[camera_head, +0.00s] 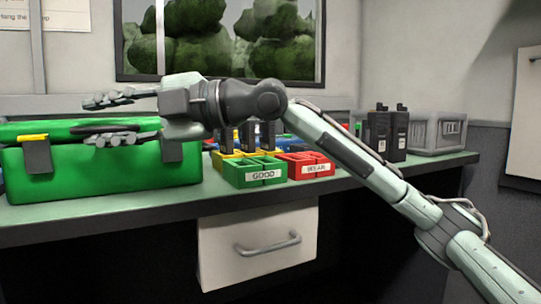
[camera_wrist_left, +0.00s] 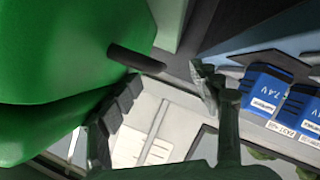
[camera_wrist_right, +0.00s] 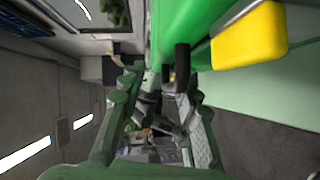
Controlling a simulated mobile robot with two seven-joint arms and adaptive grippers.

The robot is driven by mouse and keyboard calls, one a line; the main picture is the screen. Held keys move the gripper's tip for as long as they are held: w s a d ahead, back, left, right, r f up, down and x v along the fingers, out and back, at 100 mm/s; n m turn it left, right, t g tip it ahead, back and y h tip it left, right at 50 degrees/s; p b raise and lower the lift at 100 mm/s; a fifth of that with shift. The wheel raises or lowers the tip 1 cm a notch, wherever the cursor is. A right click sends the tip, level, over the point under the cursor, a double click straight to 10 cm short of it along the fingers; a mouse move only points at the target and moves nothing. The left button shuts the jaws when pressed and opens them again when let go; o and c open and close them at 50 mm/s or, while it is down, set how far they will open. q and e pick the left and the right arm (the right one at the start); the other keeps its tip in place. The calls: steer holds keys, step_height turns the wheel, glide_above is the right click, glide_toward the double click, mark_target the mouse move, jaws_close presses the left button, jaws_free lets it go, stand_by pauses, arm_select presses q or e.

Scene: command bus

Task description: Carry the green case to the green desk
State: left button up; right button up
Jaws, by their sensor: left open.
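The green case (camera_head: 110,178), with grey latches and a yellow tag, sits on the grey-green counter (camera_head: 200,205) at the left. It also fills the left of the left wrist view (camera_wrist_left: 60,60) and shows in the right wrist view (camera_wrist_right: 180,20). My right gripper (camera_head: 96,120) has its fingers apart at the top of the case by its dark handle (camera_wrist_right: 181,62); I cannot tell whether they touch it. My left gripper (camera_wrist_left: 168,82) is open beside the case, near a dark bar (camera_wrist_left: 136,58). It does not show in the head view. No separate green desk is identifiable.
Green bins (camera_head: 256,173) and red bins (camera_head: 306,165) stand right of the case. Black radios (camera_head: 379,132) and a grey crate (camera_head: 437,132) are farther right. A drawer (camera_head: 258,240) hangs below the counter. Blue labelled packs (camera_wrist_left: 264,88) show in the left wrist view.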

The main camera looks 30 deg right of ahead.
arm_select(q)
steer(key=v, duration=0.7)
steer(key=shift+s, duration=0.25)
arm_select(e)
steer(key=shift+r, duration=0.1)
arm_select(q)
steer(key=shift+a, duration=0.1)
arm_select(e)
steer(key=o, duration=0.9)
steer(key=shift+c, duration=0.2)
steer(key=v, duration=1.2)
steer(key=shift+f, duration=0.2)
